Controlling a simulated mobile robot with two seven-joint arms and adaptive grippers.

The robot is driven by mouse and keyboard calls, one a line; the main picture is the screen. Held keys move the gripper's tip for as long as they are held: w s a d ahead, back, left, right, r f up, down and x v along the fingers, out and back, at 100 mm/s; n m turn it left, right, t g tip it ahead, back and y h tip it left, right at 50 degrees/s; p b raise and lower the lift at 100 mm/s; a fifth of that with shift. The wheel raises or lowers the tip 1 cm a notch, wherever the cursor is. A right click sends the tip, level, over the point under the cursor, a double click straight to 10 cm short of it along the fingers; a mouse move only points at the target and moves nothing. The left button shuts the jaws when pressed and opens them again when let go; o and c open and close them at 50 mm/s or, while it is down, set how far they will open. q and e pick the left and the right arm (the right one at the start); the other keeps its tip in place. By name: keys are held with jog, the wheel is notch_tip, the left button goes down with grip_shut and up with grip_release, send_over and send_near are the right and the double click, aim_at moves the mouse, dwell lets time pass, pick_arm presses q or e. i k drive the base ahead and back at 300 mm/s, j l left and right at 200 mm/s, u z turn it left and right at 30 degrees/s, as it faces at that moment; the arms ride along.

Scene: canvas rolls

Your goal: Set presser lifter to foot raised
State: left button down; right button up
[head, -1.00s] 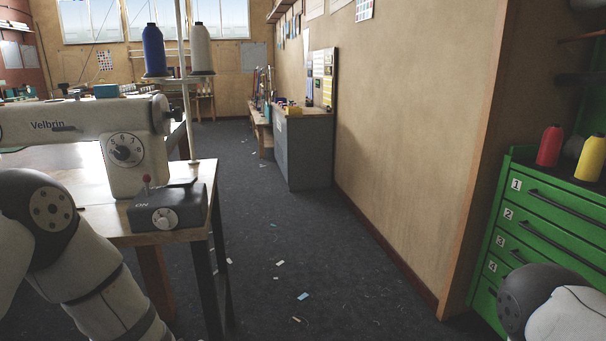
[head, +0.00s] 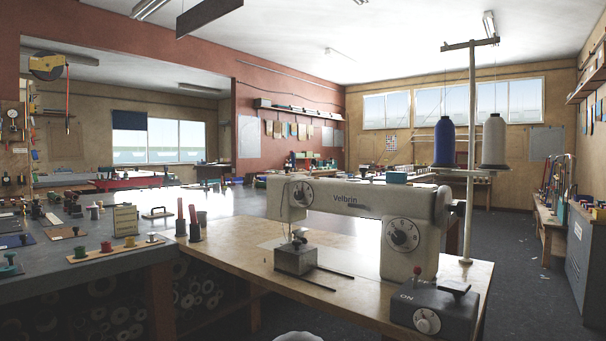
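The white Velbrin sewing machine (head: 365,222) stands on the wooden table, with its head end at the left and a numbered dial on its pillar. Its needle and presser area (head: 298,240) is over a grey metal block (head: 295,259). I cannot make out the presser lifter clearly, nor whether the foot is raised or lowered. A dark control box (head: 432,308) marked ON, with a round knob on its front, sits at the table's right end. Neither gripper shows; only a small pale rounded piece of my own body shows at the bottom edge.
A thread stand (head: 470,150) with a blue cone (head: 444,142) and a white cone (head: 494,142) rises behind the machine. A workbench (head: 100,258) with several knobs and tools extends left, with rolls stored beneath. Dark floor (head: 525,290) is open at the right.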

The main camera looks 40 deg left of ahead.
aim_at(313, 162)
jog(key=i+l+u, duration=0.15)
jog(key=u, duration=0.25)
jog(key=i+l+u, duration=0.1)
jog(key=l+u, duration=0.25)
jog(key=i+l+u, duration=0.1)
jog(key=u, duration=0.3)
jog(key=l+u, duration=0.35)
jog(key=i+j+z, duration=0.35)
jog(key=j, duration=0.35)
jog(key=i+j+z, duration=0.1)
jog(key=j+z, duration=0.2)
jog(key=j, duration=0.4)
jog(key=i+j+z, duration=0.1)
jog(key=j+z, duration=0.25)
jog(key=j, duration=0.4)
jog(key=j+z, duration=0.35)
jog(key=j, duration=0.45)
jog(key=j+z, duration=0.3)
jog(key=j, duration=0.5)
jog(key=k+j+z, duration=0.35)
jog(key=j, duration=0.35)
jog(key=i+j, duration=0.05)
jog(key=i, duration=0.05)
